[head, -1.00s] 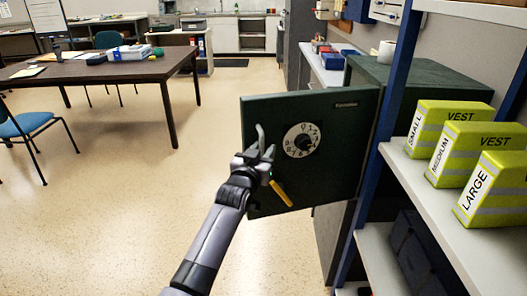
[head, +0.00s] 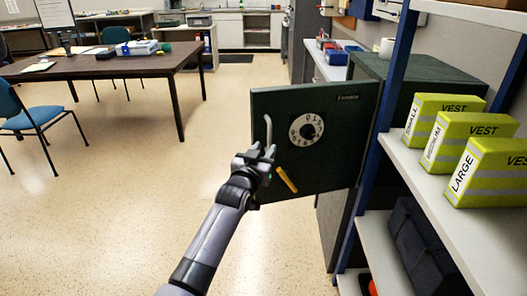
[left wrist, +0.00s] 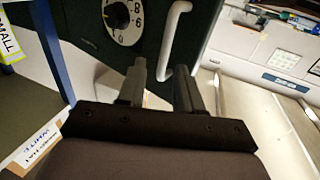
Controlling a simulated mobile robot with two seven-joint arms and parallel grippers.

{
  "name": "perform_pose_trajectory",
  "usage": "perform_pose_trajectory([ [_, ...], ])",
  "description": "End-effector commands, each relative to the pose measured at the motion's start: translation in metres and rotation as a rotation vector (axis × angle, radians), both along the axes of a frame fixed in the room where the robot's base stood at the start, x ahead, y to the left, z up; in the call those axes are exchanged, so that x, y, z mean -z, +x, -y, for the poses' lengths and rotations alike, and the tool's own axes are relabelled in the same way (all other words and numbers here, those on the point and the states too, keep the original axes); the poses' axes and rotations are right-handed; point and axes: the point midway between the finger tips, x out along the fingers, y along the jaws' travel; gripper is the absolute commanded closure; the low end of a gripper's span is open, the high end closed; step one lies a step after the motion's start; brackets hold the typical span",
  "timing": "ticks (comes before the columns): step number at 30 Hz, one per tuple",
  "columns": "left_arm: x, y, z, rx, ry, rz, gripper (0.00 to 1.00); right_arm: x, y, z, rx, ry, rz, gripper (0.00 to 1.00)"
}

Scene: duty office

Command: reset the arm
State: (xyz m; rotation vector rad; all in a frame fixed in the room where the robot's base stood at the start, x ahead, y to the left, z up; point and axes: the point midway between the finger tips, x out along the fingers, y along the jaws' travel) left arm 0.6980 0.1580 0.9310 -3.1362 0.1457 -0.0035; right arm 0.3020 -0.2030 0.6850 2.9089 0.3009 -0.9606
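My left gripper (head: 262,152) is in front of the dark green safe door (head: 335,165), near the lower end of its pale bar handle (head: 268,130). In the left wrist view the two fingers (left wrist: 160,88) stand apart, so it is open. The handle (left wrist: 176,35) runs down toward the gap between them; I cannot tell whether they touch it. The door stands swung out from the safe (head: 420,90). A white numbered dial (head: 307,131) is on the door, and a yellow bar (head: 286,180) shows beside the gripper. My right gripper is not in view.
A shelf unit (head: 405,165) with yellow vest packs (head: 440,120) stands close on the right. A brown table (head: 110,66) and a blue chair (head: 30,120) are at the left. The floor (head: 120,215) left of my arm is clear.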

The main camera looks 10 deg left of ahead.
Motion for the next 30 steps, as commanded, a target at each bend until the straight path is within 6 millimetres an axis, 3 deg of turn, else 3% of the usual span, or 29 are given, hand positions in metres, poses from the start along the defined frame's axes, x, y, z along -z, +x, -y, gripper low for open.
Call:
perform_pose_trajectory([
  [5, 0.008, -0.005, -0.003, -0.002, 0.003, -0.013, 0.65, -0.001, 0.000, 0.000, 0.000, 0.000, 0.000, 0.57],
  [8, 0.031, -0.020, -0.010, -0.007, 0.009, -0.047, 0.65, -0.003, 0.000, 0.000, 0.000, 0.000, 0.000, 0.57],
  [11, 0.066, -0.048, -0.020, -0.013, 0.023, -0.102, 0.65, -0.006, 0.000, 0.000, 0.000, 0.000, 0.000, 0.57],
  [15, 0.114, -0.100, -0.034, -0.015, 0.042, -0.191, 0.65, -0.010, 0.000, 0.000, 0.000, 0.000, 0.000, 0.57],
  [21, 0.169, -0.182, -0.047, 0.000, 0.070, -0.320, 0.65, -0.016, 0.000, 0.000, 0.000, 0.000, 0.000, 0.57],
  [30, 0.212, -0.314, -0.050, 0.058, 0.093, -0.512, 0.65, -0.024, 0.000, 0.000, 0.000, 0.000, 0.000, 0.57],
])
